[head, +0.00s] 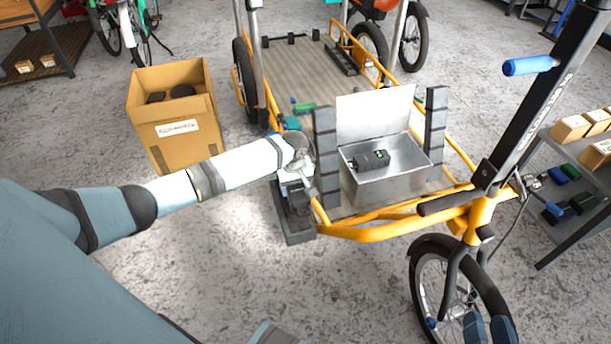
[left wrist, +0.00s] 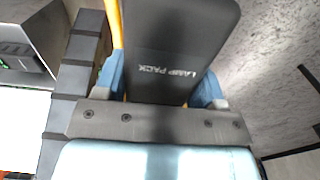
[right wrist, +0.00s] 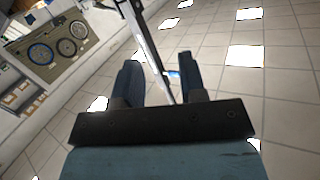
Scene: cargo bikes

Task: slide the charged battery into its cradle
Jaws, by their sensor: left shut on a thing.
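My left gripper (head: 298,190) is beside the near left corner of the yellow cargo bike. In the left wrist view, its blue fingers (left wrist: 162,90) are shut on a dark slab marked LAMP PACK (left wrist: 182,45). In the head view, a dark grey blocky shape (head: 294,228) shows at and below this gripper; I cannot tell how much is the pack and how much a cradle. A black unit with a green light (head: 371,160) lies in the open metal box (head: 390,186) on the bike. My right gripper (head: 488,328) is open and empty, low at the right, by the front wheel.
Dark segmented posts (head: 326,158) flank the metal box. The bike's black steering column (head: 535,95) rises at the right. A cardboard box (head: 172,125) stands on the floor at the left. A shelf (head: 570,150) with small boxes is at the right. The near floor is clear.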

